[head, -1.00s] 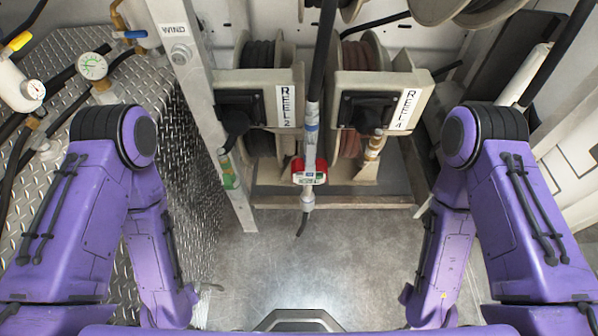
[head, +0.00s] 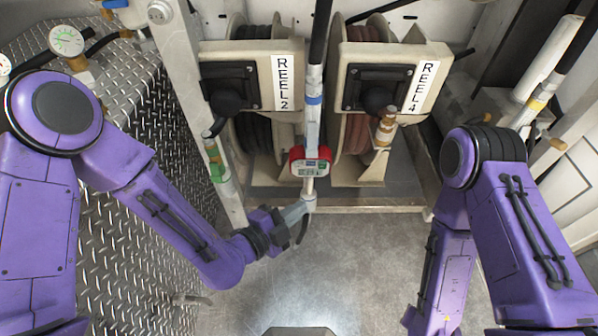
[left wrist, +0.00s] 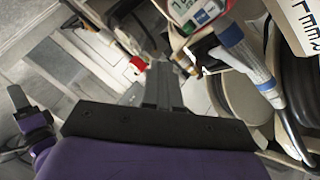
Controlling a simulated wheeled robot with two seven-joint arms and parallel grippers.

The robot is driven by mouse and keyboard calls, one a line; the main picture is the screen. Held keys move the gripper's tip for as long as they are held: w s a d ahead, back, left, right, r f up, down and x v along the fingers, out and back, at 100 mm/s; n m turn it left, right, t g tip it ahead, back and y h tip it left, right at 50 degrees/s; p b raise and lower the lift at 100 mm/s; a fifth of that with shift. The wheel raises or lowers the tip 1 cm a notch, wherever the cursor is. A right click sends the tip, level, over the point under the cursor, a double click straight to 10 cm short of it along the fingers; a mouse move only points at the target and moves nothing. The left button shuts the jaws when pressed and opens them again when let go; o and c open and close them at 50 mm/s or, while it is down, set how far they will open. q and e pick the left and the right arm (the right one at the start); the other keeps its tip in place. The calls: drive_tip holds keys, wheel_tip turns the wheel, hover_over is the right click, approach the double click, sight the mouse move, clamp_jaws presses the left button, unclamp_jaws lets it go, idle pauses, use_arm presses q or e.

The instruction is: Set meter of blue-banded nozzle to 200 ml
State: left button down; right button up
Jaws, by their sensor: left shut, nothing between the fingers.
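The blue-banded nozzle (head: 313,113) hangs upright in the middle of the head view, between the two reels. Its red meter (head: 310,161) has a small display and coloured buttons facing me; the reading is too small to tell. In the left wrist view the meter (left wrist: 195,12) is at the top, partly cut off, with the blue-banded tube (left wrist: 240,50) beside it. My left gripper (head: 306,205) is shut and empty, just below the meter by the nozzle's lower tip; I cannot tell whether they touch. Its fingers also show in the left wrist view (left wrist: 163,85). A dark tip, probably my right gripper (left wrist: 15,96), shows there.
Reel 2 (head: 252,75) and reel 4 (head: 395,75) stand behind the nozzle. A green-banded nozzle (head: 217,165) hangs at left, a brass-ended one (head: 385,128) at reel 4, and a yellow-banded one (head: 537,103) at right. The floor (head: 350,260) in front is clear.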

sight(299, 165)
use_arm(q)
drive_tip(key=shift+w, duration=0.15)
drive_tip(key=w, duration=0.8)
drive_tip(key=shift+w+p, duration=0.3)
drive_tip(key=shift+p, duration=0.15)
drive_tip(key=shift+w+f, duration=0.1)
idle(1.6)
drive_tip(key=shift+w, duration=0.3)
